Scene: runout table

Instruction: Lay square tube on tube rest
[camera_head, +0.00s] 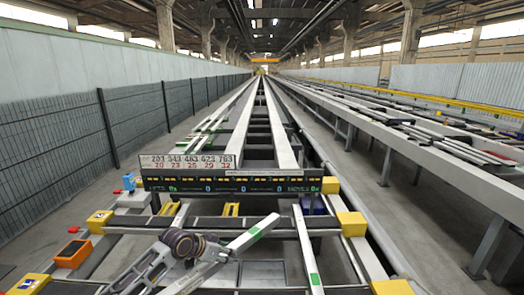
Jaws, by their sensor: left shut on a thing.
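My left gripper (216,252) is low in the head view, left of centre, and shut on a pale square tube (266,224) with a green band. The tube slants up to the right, and the gripper hides part of it. Its far end is over the dark cross beam; whether it touches anything there I cannot tell. A second pale tube (304,240) with a green band lies lengthwise to the right, apart from the gripper. Small yellow brackets (231,209) stand on the dark cross beam; I cannot tell if these are the tube rest. My right gripper is not in view.
A numbered sign board (187,162) and a dark display panel (232,184) cross the table ahead. Yellow blocks (352,224) stand at the right, and an orange box (73,254) is at the left. Long rails (282,140) run away behind the panel.

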